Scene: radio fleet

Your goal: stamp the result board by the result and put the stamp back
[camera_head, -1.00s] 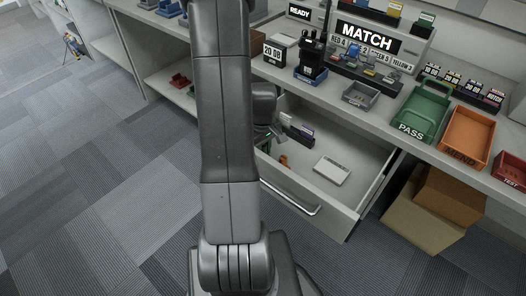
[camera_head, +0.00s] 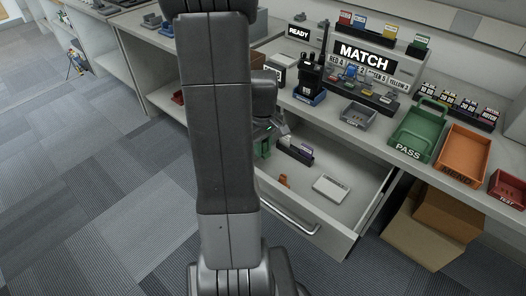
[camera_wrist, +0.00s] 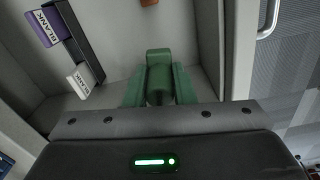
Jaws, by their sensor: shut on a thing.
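My gripper (camera_wrist: 158,92) is shut on a green stamp-like piece (camera_wrist: 160,68), low over the open drawer (camera_head: 345,212). The piece also shows as a green patch beside my arm in the head view (camera_head: 263,148); its underside is hidden. A dark rack (camera_wrist: 84,45) in the drawer holds a purple block (camera_wrist: 58,25) and a white block (camera_wrist: 80,80), both marked BLANK. An orange piece (camera_head: 284,181) and a flat white slab (camera_head: 331,187) lie in the drawer. On the counter a board (camera_head: 367,57) reads MATCH, with a row of colour labels below.
A radio (camera_head: 310,75) stands upright on the counter beside a READY sign (camera_head: 299,32). A grey tray (camera_head: 358,115), green PASS tray (camera_head: 424,130), orange MEND tray (camera_head: 464,148) and red TEST tray (camera_head: 508,188) line the counter. A cardboard box (camera_head: 427,240) sits below.

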